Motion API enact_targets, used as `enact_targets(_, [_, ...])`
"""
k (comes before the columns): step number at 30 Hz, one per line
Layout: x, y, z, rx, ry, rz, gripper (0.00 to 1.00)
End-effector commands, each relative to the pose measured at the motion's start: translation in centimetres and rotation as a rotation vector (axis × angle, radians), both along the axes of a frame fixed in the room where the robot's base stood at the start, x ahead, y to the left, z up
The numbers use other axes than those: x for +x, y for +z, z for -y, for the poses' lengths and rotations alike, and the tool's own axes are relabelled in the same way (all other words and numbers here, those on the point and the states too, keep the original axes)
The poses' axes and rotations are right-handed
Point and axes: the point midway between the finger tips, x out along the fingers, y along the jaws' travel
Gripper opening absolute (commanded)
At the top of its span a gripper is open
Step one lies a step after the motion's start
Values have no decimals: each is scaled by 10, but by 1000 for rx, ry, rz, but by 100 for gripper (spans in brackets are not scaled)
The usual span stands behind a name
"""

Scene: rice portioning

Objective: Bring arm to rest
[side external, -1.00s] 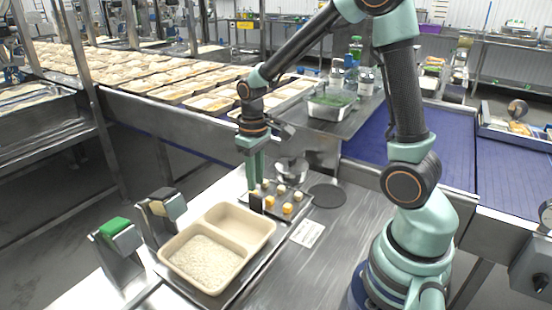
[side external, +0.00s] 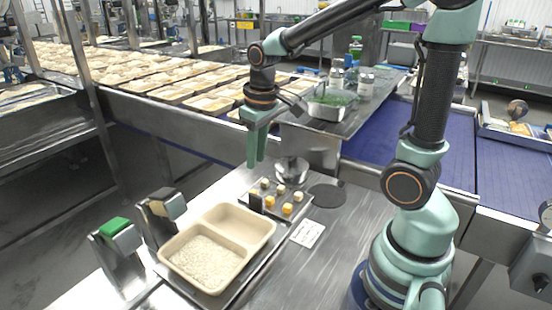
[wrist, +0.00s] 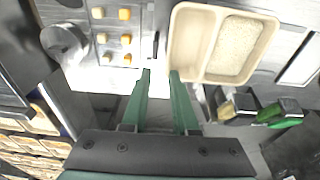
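My gripper (side external: 256,164) hangs fingers down above the steel work surface, behind the two-compartment tray. In the wrist view its two green fingers (wrist: 160,73) stand apart with nothing between them. The beige tray (side external: 223,213) has white rice (side external: 205,262) in its front compartment; the other compartment is empty. In the wrist view the tray (wrist: 202,42) lies ahead and to the right of the fingertips.
A small board (side external: 303,206) holds several yellow and pale cubes, with a dark upright piece (side external: 256,201) at its left edge. A steel bowl (side external: 292,168) stands behind the board.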

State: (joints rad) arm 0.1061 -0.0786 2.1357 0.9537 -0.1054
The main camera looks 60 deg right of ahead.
Motion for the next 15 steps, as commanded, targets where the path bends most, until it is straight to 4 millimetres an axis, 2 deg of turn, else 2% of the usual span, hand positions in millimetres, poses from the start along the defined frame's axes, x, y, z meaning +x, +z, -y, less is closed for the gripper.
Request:
enact_targets(1, [-6,12,-5,-3,2,44,28])
enact_targets(6, [-27,36,-18,-3,3,162,28])
enact_targets(15, [-57,57,-34,8,6,328,28])
